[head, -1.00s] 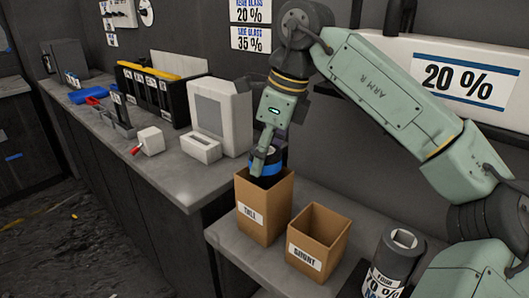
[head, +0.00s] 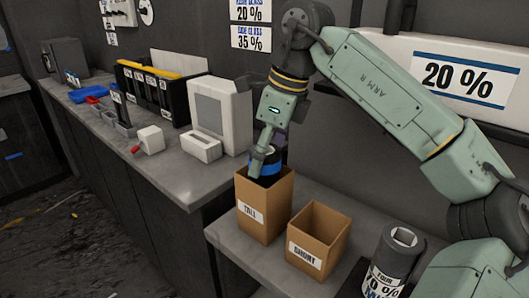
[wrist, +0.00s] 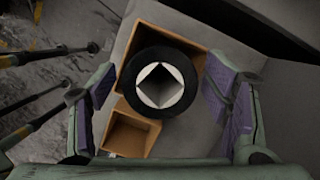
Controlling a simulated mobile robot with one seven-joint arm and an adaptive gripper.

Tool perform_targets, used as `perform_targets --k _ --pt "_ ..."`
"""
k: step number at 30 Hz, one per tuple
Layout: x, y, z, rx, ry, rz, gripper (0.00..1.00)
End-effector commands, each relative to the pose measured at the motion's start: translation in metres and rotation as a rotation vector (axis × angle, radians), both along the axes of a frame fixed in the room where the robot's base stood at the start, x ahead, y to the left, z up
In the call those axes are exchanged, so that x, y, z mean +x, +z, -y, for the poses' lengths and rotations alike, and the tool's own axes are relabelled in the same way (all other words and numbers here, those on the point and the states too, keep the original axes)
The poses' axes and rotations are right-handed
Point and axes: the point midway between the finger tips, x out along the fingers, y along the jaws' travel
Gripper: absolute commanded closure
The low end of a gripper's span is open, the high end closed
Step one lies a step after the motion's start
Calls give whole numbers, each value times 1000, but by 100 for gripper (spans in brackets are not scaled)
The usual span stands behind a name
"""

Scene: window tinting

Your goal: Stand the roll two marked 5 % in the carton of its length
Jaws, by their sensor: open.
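A dark roll with a blue band (head: 268,168) stands in the mouth of the tall brown carton (head: 262,215), labelled TALL. Its upper end shows above the rim; its lower end and its marking are hidden. My gripper (wrist: 160,92) is open, with a padded finger on each side of the roll and gaps visible. In the head view my gripper (head: 258,162) is at the roll's top. The shorter carton (head: 318,240), labelled SHORT, stands empty to the right.
Another dark roll (head: 392,262), labelled FOUR and 70 %, stands upright at the right front. The higher bench (head: 180,185) at left bears a white machine (head: 222,115), a white box with a red part (head: 150,140) and black bins (head: 150,92).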

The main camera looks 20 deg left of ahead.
Motion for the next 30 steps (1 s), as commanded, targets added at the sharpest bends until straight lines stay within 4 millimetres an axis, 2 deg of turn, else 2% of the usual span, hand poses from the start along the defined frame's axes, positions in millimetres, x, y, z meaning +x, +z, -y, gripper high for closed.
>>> perform_targets --k 5,12,18,24,30 --pt "1 21 5 0 -3 2 30" --pt "1 73 18 1 -3 2 30" --pt "2 105 28 -1 -2 1 30" --pt "2 117 32 0 -1 1 30" --pt "2 118 32 0 0 0 30"
